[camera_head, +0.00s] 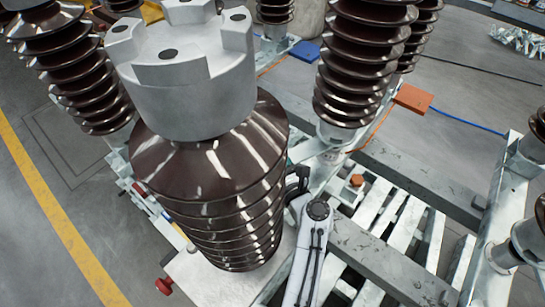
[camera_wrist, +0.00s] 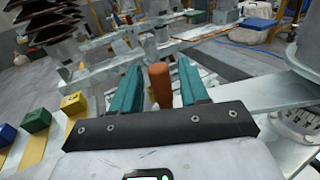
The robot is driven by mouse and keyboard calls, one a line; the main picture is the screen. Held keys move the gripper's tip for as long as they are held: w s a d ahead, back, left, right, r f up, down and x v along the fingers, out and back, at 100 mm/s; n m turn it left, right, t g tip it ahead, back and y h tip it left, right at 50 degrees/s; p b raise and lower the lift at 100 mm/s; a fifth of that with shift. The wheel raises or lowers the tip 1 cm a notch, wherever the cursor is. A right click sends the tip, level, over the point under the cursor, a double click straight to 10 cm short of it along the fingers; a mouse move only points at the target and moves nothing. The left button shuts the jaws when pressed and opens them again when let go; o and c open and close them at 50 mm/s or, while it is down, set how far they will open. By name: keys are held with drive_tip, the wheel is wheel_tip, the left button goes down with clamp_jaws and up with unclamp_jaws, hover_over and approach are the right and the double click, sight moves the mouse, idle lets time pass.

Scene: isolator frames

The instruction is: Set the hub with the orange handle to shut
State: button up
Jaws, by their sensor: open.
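The orange handle (camera_wrist: 160,86) stands roughly upright in the wrist view, between the two teal fingers of my gripper (camera_wrist: 158,80). The fingers are apart, and the handle looks closer to the left finger. I cannot tell how far beyond the fingertips it is. The hub under it is hidden by my gripper body, so its setting cannot be read. In the head view a small orange knob (camera_head: 357,181) sits on the metal frame; I cannot tell whether it is the same handle. There my gripper is mostly hidden behind the large brown insulator (camera_head: 205,190).
Yellow (camera_wrist: 73,104), green (camera_wrist: 36,120) and blue (camera_wrist: 8,134) blocks stand at the left in the wrist view. Metal frame beams (camera_head: 385,250) and more ribbed insulators (camera_head: 365,60) crowd the area. An orange flat block (camera_head: 413,98) with a blue cord lies farther back.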

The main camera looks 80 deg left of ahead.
drive_tip(key=v, duration=1)
drive_tip(key=shift+d, duration=0.4)
drive_tip(key=shift+w, duration=0.1)
